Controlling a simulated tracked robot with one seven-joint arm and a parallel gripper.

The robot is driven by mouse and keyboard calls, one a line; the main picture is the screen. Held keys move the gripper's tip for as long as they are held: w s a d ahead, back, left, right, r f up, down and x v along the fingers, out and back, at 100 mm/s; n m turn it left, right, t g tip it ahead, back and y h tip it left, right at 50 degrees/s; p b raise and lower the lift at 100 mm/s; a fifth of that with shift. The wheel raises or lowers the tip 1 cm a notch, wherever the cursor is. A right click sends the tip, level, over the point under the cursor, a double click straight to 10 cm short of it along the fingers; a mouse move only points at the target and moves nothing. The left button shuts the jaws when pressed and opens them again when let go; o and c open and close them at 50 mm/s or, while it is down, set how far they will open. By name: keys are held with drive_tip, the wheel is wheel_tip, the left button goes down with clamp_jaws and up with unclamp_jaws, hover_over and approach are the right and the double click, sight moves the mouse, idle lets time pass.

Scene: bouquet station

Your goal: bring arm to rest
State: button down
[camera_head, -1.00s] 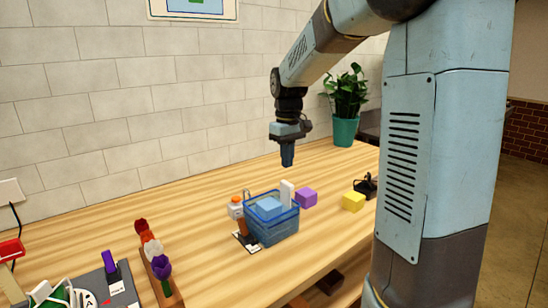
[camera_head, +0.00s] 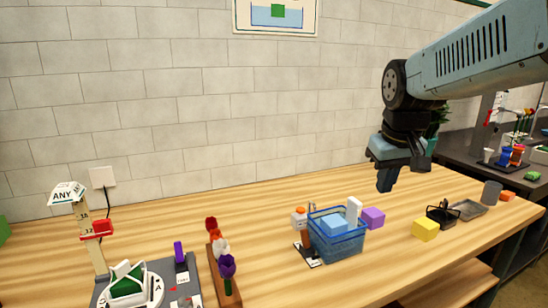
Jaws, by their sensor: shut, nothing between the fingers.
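My gripper (camera_head: 385,182) hangs pointing down above the right part of the wooden table (camera_head: 270,205), fingers together and empty. My arm reaches in from the upper right. Below and left of the gripper stands a blue basket (camera_head: 340,248) with a light blue block (camera_head: 334,224) and a white block (camera_head: 353,211) in it. A purple block (camera_head: 373,218) lies just right of the basket, and a yellow block (camera_head: 425,229) farther right. The gripper is apart from all of them.
A wooden rack with red, white and purple flowers (camera_head: 226,264) stands left of the basket. A grey station with an "ANY" post (camera_head: 67,194) is at far left. A black basket (camera_head: 443,215) and grey tray (camera_head: 468,209) sit at right. The back strip of table is clear.

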drive_tip(key=s+f+m+t, duration=0.1)
drive_tip(key=s+t, duration=0.1)
drive_tip(key=s, duration=0.7)
drive_tip(key=shift+s+d+m, duration=0.25)
drive_tip(key=shift+s+m, duration=0.15)
